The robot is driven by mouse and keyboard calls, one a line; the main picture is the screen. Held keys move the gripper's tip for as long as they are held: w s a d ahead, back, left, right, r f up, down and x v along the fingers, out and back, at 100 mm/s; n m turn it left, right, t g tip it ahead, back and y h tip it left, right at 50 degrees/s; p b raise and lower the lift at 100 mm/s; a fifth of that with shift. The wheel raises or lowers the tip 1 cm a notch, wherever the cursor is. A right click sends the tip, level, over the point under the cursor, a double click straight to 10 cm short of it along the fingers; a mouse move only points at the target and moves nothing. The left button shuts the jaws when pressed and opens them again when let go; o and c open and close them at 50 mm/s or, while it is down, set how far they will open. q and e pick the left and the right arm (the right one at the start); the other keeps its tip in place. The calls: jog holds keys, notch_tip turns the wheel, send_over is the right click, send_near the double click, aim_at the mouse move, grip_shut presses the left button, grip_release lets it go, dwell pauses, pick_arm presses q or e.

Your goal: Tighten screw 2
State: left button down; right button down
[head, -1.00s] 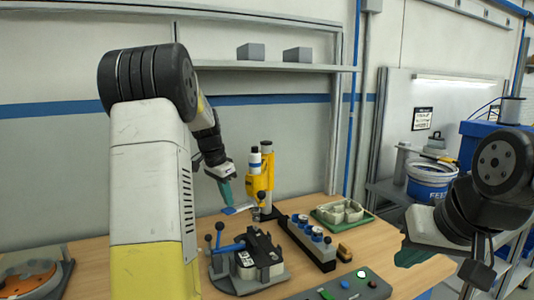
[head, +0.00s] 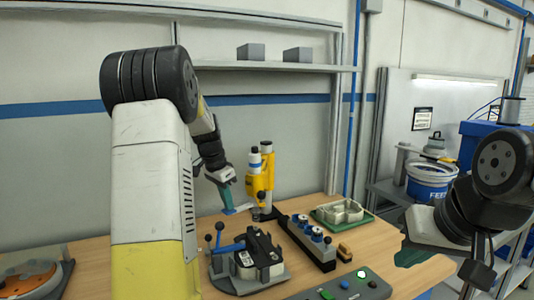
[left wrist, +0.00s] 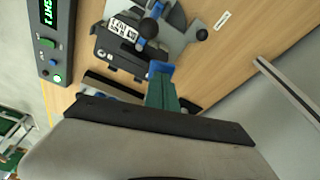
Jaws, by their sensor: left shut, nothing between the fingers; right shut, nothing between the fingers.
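The black unit (head: 260,247) with a white label sits in a grey fixture plate (head: 237,284) with a blue clamp handle. The labelled unit also shows at the top of the left wrist view (left wrist: 118,52). Individual screws are too small to tell apart. A yellow screwdriver-like tool (head: 266,181) stands upright behind the fixture. My left gripper (head: 229,207), with teal fingers, is shut and empty, above the table behind the fixture and left of the yellow tool. Its fingers show in the left wrist view (left wrist: 160,88), with blue at the tips. My right gripper (head: 411,257) is shut and empty at the right.
A dark rack with blue-and-white cylinders (head: 306,242) stands right of the fixture. A green tray (head: 330,223) lies behind it. A control box (head: 352,288) with lit buttons is at the front. An orange part (head: 28,282) lies at far left.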

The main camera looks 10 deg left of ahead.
aim_at(229, 214)
pick_arm(q)
jog(key=shift+s+a+x, duration=0.1)
jog(key=shift+s+x, duration=0.05)
jog(key=shift+x, duration=0.7)
jog(key=shift+s+a+x, duration=0.15)
jog(key=shift+x, duration=0.7)
jog(key=shift+s+f, duration=0.1)
jog(key=shift+f, duration=0.75)
dwell(2.2)
jog(key=shift+r, duration=0.2)
dwell(2.3)
